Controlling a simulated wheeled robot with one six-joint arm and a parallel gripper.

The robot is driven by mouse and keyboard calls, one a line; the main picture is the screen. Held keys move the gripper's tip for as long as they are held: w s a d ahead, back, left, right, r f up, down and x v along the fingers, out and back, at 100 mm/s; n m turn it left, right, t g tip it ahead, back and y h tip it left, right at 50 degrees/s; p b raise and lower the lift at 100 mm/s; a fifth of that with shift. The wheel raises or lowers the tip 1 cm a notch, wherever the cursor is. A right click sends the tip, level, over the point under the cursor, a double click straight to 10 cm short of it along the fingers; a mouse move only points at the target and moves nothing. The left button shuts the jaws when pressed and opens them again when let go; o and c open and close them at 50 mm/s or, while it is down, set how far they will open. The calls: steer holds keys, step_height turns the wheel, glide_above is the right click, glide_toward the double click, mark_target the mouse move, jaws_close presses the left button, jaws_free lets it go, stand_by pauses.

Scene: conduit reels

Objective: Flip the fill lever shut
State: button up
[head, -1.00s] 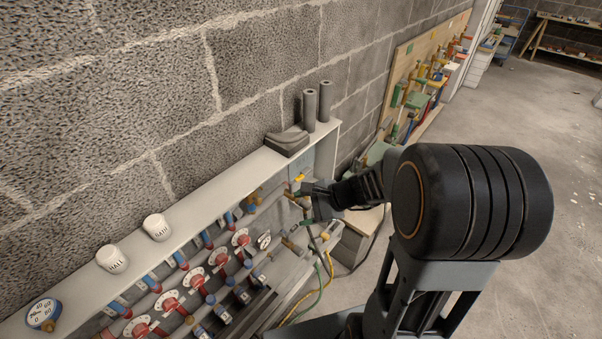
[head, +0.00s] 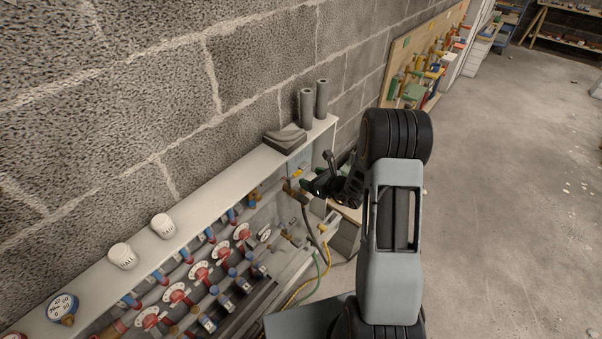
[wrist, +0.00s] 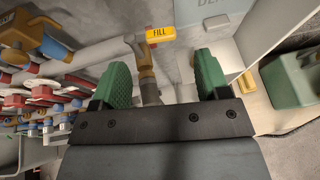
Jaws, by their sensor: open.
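The fill lever (wrist: 160,34) is a yellow handle marked FILL at the top of the wrist view. It is joined to a brass valve (wrist: 145,62) on the pipework. It also shows small and yellow in the head view (head: 296,173), just left of my gripper (head: 314,184). In the wrist view my gripper (wrist: 163,78) is open, with green fingertips apart and nothing held between them. The brass valve shows in the gap between the fingertips, and the lever lies beyond them. I cannot tell whether either finger touches the valve. The lower part of the valve is hidden by my gripper.
A white manifold cabinet (head: 215,193) with several red dials and blue valves runs along the block wall. Two grey tubes (head: 321,98) and grey pads (head: 285,140) sit on its top. A green container (wrist: 290,80) stands at the right in the wrist view. Open floor lies right.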

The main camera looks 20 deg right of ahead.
mark_target(301, 173)
steer(key=shift+p+x, duration=0.5)
steer(key=shift+x, duration=2.45)
steer(key=c, duration=0.9)
steer(key=shift+w+f+n+y+b, duration=0.15)
steer(key=shift+f+n+y+b, duration=0.2)
steer(key=shift+b, duration=0.65)
steer(key=shift+w+r+n+g+y+b, duration=0.15)
steer(key=shift+r+n+g+y+b, duration=0.05)
steer(key=shift+n+g+y+b, duration=0.2)
steer(key=shift+r, duration=0.15)
steer(key=shift+c, duration=0.2)
